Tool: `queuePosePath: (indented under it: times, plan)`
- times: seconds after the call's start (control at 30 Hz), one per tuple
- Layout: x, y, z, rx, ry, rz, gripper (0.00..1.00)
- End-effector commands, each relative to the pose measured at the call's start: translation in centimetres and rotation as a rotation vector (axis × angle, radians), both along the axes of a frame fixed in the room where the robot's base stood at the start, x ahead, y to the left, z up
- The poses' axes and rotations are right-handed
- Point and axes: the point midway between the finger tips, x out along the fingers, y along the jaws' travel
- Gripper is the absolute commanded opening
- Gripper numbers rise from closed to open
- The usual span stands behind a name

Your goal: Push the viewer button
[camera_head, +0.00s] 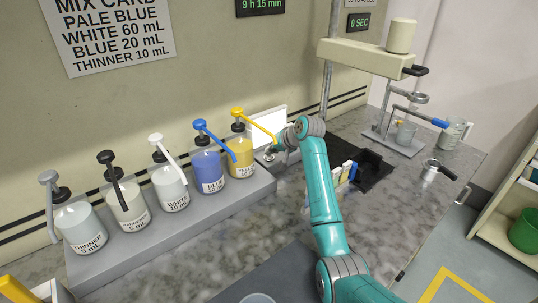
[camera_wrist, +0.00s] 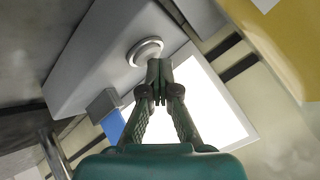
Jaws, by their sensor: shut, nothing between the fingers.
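The viewer shows as a bright white lit panel (camera_head: 266,126) behind my arm in the head view, and it fills the middle right of the wrist view (camera_wrist: 207,100). A round button with a pale metal ring (camera_wrist: 145,50) sits on the viewer's grey base (camera_wrist: 105,55) in the wrist view. My gripper (camera_wrist: 158,68) is shut and empty, its fingertips close beside the button's lower right edge in that picture. I cannot tell whether they touch it. In the head view my wrist and gripper are at the viewer, and the button is not clear there.
Several pump bottles, including a blue one (camera_head: 207,170) and a yellow one (camera_head: 241,156), stand on a grey rack left of the viewer. A black tray (camera_head: 372,172) lies to the right. A metal stand (camera_head: 392,140) is farther right. A blue-and-grey part (camera_wrist: 112,125) is near my fingers.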

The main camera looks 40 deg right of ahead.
Motion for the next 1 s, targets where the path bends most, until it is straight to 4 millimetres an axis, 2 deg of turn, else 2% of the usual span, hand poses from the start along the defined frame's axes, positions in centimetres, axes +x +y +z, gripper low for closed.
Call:
queuePosePath:
  times: [0.37,1.0]
  plan:
    - [-0.1,0.1,-0.6,0.004,0.008,0.000,0.00]
    - [-0.1,0.1,0.6,0.002,0.005,0.001,0.00]
